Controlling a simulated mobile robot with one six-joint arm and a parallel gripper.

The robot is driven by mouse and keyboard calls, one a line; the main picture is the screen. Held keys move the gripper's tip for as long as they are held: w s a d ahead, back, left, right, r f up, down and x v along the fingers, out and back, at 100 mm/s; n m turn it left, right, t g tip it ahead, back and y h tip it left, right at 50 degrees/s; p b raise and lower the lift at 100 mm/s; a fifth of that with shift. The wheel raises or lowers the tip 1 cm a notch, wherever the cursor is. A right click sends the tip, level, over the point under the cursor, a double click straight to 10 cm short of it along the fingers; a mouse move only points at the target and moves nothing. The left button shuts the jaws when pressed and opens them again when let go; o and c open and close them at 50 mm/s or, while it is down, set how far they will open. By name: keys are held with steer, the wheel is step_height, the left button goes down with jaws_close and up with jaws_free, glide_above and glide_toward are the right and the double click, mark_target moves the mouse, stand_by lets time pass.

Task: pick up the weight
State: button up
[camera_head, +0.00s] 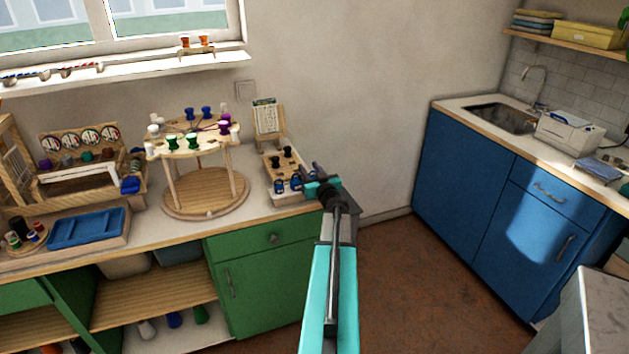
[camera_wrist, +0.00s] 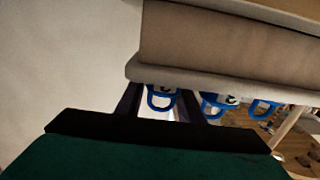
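Three blue weights with loop-shaped tops show in the wrist view. The nearest weight (camera_wrist: 162,98) appears between the two dark fingers of my gripper (camera_wrist: 158,100), with a visible gap on each side. In the head view, blue weights (camera_head: 280,186) are at the front of a wooden stand (camera_head: 282,200) on the counter. My gripper (camera_head: 316,172) is at the stand's right end. It is open; contact with the weight cannot be told.
A round two-tier bobbin stand (camera_head: 206,202) is left of the wooden stand. A card holder (camera_head: 268,122) stands behind. A blue tray (camera_head: 88,228) is farther left. Open floor (camera_head: 400,270) lies between the green cabinet (camera_head: 265,285) and blue cabinet (camera_head: 460,190).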

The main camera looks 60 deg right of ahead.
jaws_close()
steer(key=shift+r, duration=0.1)
steer(key=shift+r, duration=0.45)
step_height(320, 180, up, 3)
steer(key=shift+s+a+f, duration=0.1)
steer(key=shift+a+f, duration=0.05)
steer(key=s+a+r+p, duration=0.1)
steer(key=s+a+p, duration=0.1)
steer(key=s+a, duration=0.5)
steer(key=a, duration=0.3)
steer(key=shift+s+a, duration=0.2)
steer(key=shift+s, duration=0.1)
